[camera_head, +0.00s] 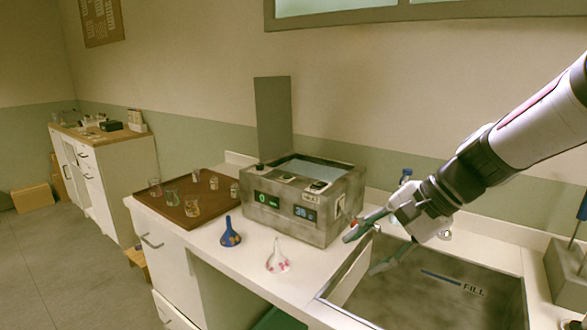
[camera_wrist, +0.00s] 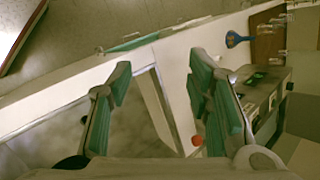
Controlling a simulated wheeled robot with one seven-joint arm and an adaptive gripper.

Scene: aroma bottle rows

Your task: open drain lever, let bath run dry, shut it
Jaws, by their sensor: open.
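The bath (camera_head: 283,222) is a grey box on the counter with small displays on its front and an upright grey lid (camera_head: 273,118) at its back. A pale bluish surface (camera_head: 312,168) shows inside its open top; I cannot tell the liquid's depth. A small pale fitting, perhaps the drain lever (camera_head: 341,206), sits on its right side; its position is unclear. My gripper (camera_head: 364,254) is open and empty, right of the bath, above the sink's left edge. In the wrist view my gripper (camera_wrist: 160,72) spans the sink rim, with a red-orange knob (camera_wrist: 197,140) beside its right finger.
A sink (camera_head: 440,300) marked FILL lies right of the bath. A brown tray (camera_head: 166,217) with several glass vessels is at left. A holder (camera_head: 566,275) stands at far right.

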